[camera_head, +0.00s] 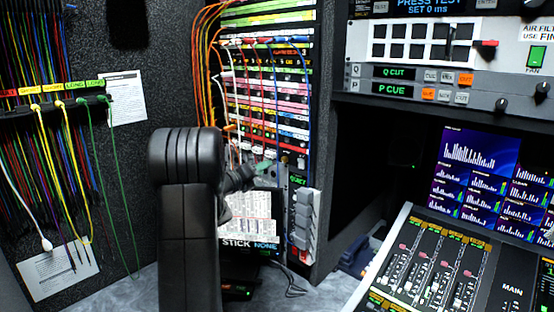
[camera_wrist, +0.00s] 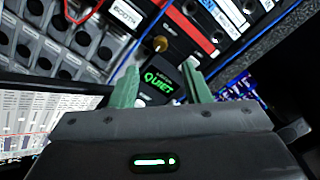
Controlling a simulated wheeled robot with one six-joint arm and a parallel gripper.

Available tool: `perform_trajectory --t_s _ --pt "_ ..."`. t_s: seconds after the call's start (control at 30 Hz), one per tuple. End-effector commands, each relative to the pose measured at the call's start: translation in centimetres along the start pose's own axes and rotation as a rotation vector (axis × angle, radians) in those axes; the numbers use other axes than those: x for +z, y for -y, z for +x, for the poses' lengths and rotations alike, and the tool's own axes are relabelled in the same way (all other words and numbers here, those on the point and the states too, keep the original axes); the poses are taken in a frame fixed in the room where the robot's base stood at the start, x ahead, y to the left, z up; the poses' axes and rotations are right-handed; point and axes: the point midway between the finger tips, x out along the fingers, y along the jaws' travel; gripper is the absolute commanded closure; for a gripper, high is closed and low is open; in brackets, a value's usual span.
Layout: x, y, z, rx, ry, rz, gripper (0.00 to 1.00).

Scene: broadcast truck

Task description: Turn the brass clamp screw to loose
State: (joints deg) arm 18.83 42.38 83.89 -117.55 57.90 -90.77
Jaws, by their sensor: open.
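The brass clamp screw (camera_wrist: 160,44) shows in the wrist view as a small round brass knob on the dark panel, just above a black block with a lit green QUIET label (camera_wrist: 158,80). My gripper (camera_wrist: 160,82) has its two green fingers spread apart, one on each side of the block. The screw lies beyond the fingertips, between their lines, with nothing held. In the head view my gripper (camera_head: 268,168) is at the lower part of the patch rack, partly hidden by my own dark arm. The screw is too small to make out clearly there.
The patch rack (camera_head: 268,100) carries several coloured cables close above my gripper. A lit screen (camera_wrist: 30,125) is at the left in the wrist view. The mixing console (camera_head: 430,270) stands at the right.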

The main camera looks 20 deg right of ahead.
Motion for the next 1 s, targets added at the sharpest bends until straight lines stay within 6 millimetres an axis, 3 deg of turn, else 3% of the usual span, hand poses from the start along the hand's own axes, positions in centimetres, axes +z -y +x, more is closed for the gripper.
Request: perform_trajectory --t_s 0.2,0.4,0.6,0.87,1.0 --pt "0.1 0.2 4.9 -0.001 -0.003 0.001 0.57" --pt "0.1 0.2 7.8 0.000 -0.001 0.002 0.57" --pt "0.0 0.1 8.9 0.001 -0.001 0.003 0.57" --pt "0.0 0.0 9.0 0.001 -0.001 0.003 0.57" --pt "0.0 0.0 9.0 0.001 -0.001 0.003 0.85"
